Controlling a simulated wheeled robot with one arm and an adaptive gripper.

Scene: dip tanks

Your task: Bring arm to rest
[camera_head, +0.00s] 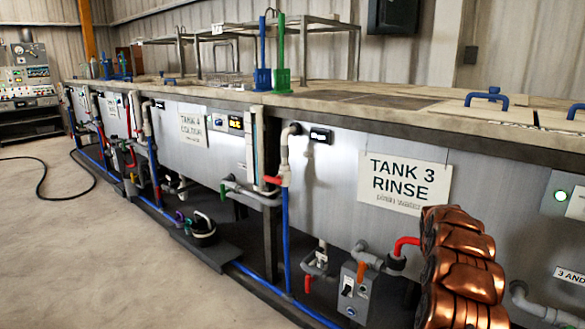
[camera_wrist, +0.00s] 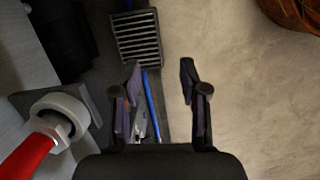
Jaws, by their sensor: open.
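My gripper (camera_wrist: 161,82) shows in the wrist view with its two dark fingers spread apart and nothing between them. It points down over the floor beside the tank line. A blue pipe (camera_wrist: 153,107) and a dark grate (camera_wrist: 137,38) lie below and beyond the left finger. In the head view, copper-coloured links of my arm rise at the lower right, in front of the Tank 3 rinse panel (camera_head: 348,180). My gripper is hidden in that view.
In the wrist view, a red-handled pipe fitting (camera_wrist: 60,124) stands close on the left; bare floor (camera_wrist: 255,90) is on the right. In the head view, valves and a grey switch box (camera_head: 355,292) line the tanks' foot. Open concrete floor (camera_head: 90,250) lies to the left.

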